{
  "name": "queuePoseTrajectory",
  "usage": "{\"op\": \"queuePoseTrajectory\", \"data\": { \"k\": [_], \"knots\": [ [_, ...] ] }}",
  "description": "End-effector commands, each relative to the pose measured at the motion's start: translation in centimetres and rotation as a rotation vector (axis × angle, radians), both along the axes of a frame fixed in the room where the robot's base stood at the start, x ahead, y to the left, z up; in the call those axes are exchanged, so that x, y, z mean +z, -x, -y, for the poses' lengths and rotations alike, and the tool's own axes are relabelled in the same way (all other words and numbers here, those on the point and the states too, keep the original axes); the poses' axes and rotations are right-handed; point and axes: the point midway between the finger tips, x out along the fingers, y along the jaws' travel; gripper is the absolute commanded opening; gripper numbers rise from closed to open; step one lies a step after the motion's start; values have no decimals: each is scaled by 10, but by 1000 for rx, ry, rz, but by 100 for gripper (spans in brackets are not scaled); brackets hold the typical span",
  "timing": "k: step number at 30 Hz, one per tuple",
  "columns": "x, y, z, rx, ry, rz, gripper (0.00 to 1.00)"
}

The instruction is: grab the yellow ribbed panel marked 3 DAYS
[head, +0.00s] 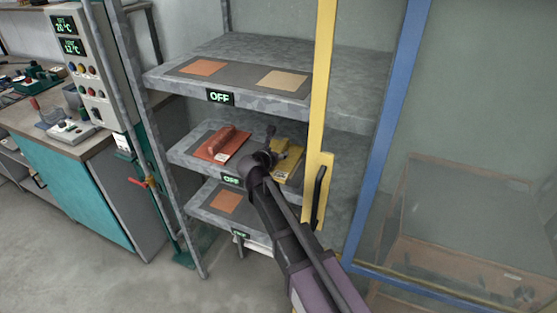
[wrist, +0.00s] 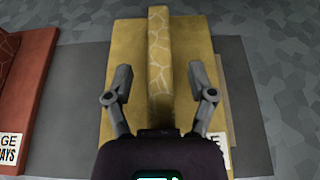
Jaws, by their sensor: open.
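The yellow ribbed panel (head: 289,160) lies on the right part of the middle shelf in the head view, partly hidden by my arm. In the wrist view the yellow panel (wrist: 198,35) lies flat, its raised, crackle-patterned rib (wrist: 159,45) running up the picture. My gripper (wrist: 160,79) is open, one finger on each side of the rib with a gap to it. I cannot tell how far above the panel the fingertips are. A white label (wrist: 218,150) at the panel's lower right is mostly covered by my gripper, so its day count is unreadable.
A red ribbed panel (head: 221,145) lies to the left on the same shelf; its edge (wrist: 28,70) shows in the wrist view. The upper shelf (head: 240,55) is above. A yellow door frame (head: 322,90) with a black handle stands close right of my arm.

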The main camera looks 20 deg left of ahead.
Motion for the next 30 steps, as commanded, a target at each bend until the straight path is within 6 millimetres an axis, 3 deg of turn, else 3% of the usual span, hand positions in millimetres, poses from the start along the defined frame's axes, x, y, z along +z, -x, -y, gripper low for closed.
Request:
{"op": "queuePoseTrajectory", "data": {
  "k": [12, 14, 20, 30],
  "knots": [
    [0, 1, -1, 1, 1, 0, 71],
    [0, 1, -1, 1, 1, 0, 60],
    [0, 1, -1, 1, 1, 0, 0],
    [1, 1, -1, 2, 2, 2, 0]
  ]
}}
